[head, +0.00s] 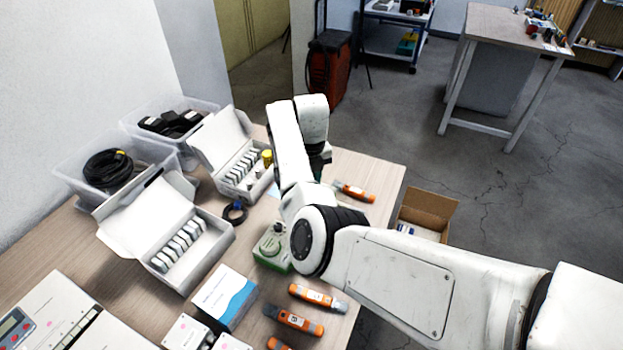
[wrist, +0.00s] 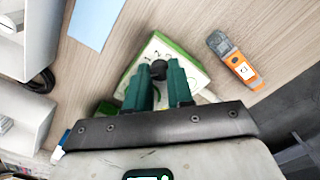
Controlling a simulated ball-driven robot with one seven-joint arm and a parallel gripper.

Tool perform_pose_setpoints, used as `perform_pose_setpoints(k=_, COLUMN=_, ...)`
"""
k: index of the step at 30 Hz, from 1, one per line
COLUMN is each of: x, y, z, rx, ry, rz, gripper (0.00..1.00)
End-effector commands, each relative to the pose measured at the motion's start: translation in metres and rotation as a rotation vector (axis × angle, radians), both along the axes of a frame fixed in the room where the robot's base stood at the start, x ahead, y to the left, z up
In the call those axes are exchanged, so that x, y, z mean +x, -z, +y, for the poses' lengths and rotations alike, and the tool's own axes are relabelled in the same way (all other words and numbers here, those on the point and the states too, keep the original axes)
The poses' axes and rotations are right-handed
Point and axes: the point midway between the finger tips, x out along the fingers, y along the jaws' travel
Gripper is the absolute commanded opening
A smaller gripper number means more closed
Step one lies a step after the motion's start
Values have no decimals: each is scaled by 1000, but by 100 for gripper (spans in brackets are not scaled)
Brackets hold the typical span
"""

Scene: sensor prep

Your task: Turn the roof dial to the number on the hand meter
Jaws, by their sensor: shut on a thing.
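In the wrist view my gripper (wrist: 160,82) has its dark green fingers closed around a black knob (wrist: 158,67). The knob stands on the white top of a green-sided box (wrist: 190,62). Marks on that top are too small to read. An orange hand meter (wrist: 243,68) with a grey end lies to the right of the box; its number is not readable. In the head view my arm hides the fingertips. A green box (head: 268,262) with a knob shows left of my arm; I cannot tell whether it is the gripped one. An orange meter (head: 355,193) lies beyond my arm.
Several more orange meters (head: 293,320) lie near the front. Open white cartons (head: 222,246), clear bins (head: 70,180) and a black cable coil (head: 235,213) stand left. A blue-white carton (head: 225,297) is near the green box. A cardboard box (head: 428,210) stands beyond the table's right edge.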

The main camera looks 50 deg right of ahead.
Motion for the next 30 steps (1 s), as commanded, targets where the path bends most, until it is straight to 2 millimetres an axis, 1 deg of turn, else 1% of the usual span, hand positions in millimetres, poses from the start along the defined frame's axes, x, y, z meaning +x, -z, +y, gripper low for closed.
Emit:
perform_pose_setpoints(k=15, x=0, y=0, z=0, rx=0, ry=18, rz=-1, gripper=0)
perform_pose_setpoints(k=16, x=0, y=0, z=0, rx=0, ry=17, rz=-1, gripper=25)
perform_pose_setpoints(k=18, x=0, y=0, z=0, rx=0, ry=17, rz=-1, gripper=32)
perform_pose_setpoints(k=23, x=0, y=0, z=0, rx=0, ry=17, rz=0, gripper=47)
perform_pose_setpoints(k=24, x=0, y=0, z=0, rx=0, ry=17, rz=0, gripper=49)
perform_pose_setpoints(k=30, x=0, y=0, z=0, rx=0, ry=17, rz=0, gripper=49)
